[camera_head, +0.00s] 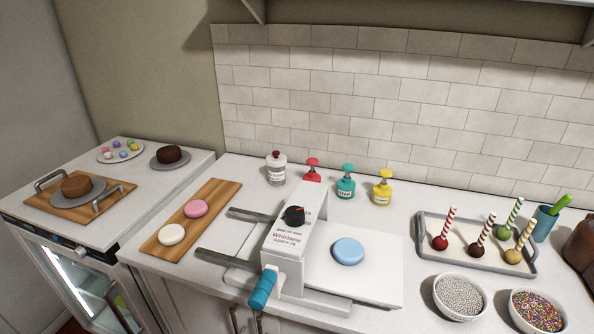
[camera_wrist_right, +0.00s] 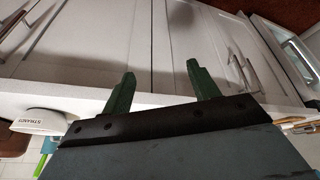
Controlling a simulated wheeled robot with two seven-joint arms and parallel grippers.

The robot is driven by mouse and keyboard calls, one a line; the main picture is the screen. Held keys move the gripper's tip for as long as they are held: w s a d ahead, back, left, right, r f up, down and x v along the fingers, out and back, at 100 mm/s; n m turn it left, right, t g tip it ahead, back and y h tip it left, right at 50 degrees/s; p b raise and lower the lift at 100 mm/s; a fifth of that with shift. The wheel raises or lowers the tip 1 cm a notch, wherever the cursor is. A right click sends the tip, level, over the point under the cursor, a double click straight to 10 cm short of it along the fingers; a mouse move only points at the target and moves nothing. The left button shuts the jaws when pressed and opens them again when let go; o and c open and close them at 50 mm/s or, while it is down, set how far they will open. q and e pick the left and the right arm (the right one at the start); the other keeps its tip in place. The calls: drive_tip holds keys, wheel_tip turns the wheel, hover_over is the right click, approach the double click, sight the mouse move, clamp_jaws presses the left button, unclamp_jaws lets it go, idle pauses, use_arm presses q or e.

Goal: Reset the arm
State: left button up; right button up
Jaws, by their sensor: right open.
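My right gripper (camera_wrist_right: 160,68) shows in the right wrist view. Its two green fingers are spread wide apart, with nothing between them. Behind them are the white cabinet fronts (camera_wrist_right: 165,30) and the pale counter edge (camera_wrist_right: 80,101). The head view shows neither of my arms, so my left gripper is out of sight.
On the counter, a white machine (camera_head: 290,250) with a blue handle stands by a blue disc (camera_head: 348,251). A grey tray (camera_head: 455,265) of dipped sticks and sprinkle bowls (camera_head: 460,297) are at right. A wooden board (camera_head: 190,238) with two discs is at left.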

drive_tip(key=s+f+g+b, duration=0.1)
drive_tip(key=s+f, duration=0.2)
drive_tip(key=f, duration=1.2)
drive_tip(key=s+f+g+b, duration=0.1)
drive_tip(key=s+f, duration=0.2)
drive_tip(key=f, duration=1.1)
drive_tip(key=s+d+f, duration=0.1)
drive_tip(key=s+f, duration=0.6)
drive_tip(key=s+d+f+g, duration=0.1)
drive_tip(key=s+d+f, duration=0.1)
drive_tip(key=s+f, duration=0.5)
drive_tip(key=shift+s+d+f+g+b, duration=0.15)
drive_tip(key=shift+s+d+g+b, duration=0.15)
drive_tip(key=shift+s+b, duration=0.15)
